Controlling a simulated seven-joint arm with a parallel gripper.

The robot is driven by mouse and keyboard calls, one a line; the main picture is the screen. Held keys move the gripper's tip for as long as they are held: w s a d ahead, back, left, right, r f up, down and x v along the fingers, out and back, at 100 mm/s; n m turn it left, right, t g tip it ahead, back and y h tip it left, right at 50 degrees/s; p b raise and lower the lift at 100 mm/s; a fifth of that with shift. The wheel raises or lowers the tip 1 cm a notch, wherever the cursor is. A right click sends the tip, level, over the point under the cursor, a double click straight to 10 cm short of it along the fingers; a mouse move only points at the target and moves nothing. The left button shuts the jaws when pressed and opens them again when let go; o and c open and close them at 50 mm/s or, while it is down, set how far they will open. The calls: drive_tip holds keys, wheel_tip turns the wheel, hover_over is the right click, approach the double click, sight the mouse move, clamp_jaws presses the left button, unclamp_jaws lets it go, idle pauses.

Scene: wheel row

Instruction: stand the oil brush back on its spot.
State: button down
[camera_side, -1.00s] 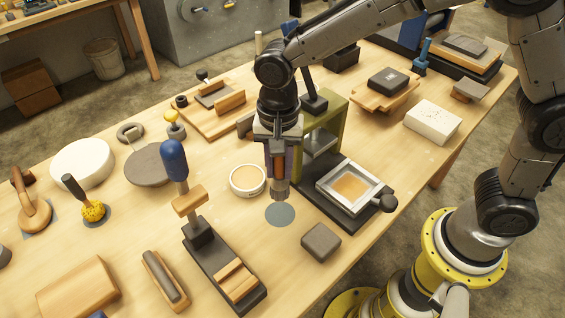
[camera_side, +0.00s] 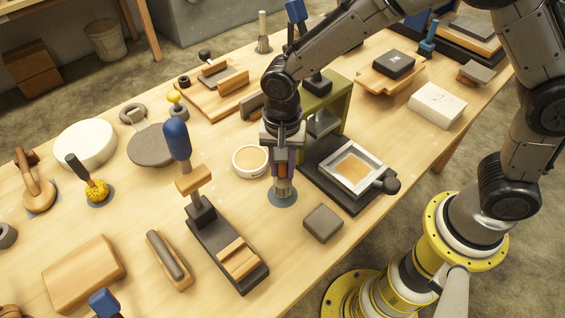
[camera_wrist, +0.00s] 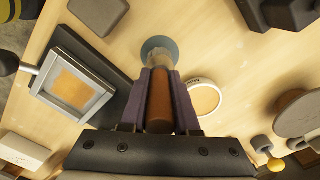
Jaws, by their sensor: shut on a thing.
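My gripper (camera_side: 283,165) is shut on the oil brush (camera_side: 283,188), which has a brown handle and a pale lower end. The brush is upright, with its lower end over the round grey-blue spot (camera_side: 271,200). In the wrist view the brush (camera_wrist: 160,95) runs between my fingers (camera_wrist: 160,88), and its tip overlaps the spot (camera_wrist: 171,43). The tip is at or very near the spot; I cannot tell if it touches.
A round tin (camera_side: 250,161) of pale content stands close left of the brush. A dark press base with a metal frame (camera_side: 354,167) is to the right. A grey block (camera_side: 323,222) lies in front right. A blue-handled tool (camera_side: 177,140) stands at left.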

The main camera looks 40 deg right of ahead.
drive_tip(key=shift+f, duration=1)
idle(0.8)
drive_tip(key=c, duration=0.6)
unclamp_jaws()
drive_tip(key=shift+r, duration=4.05)
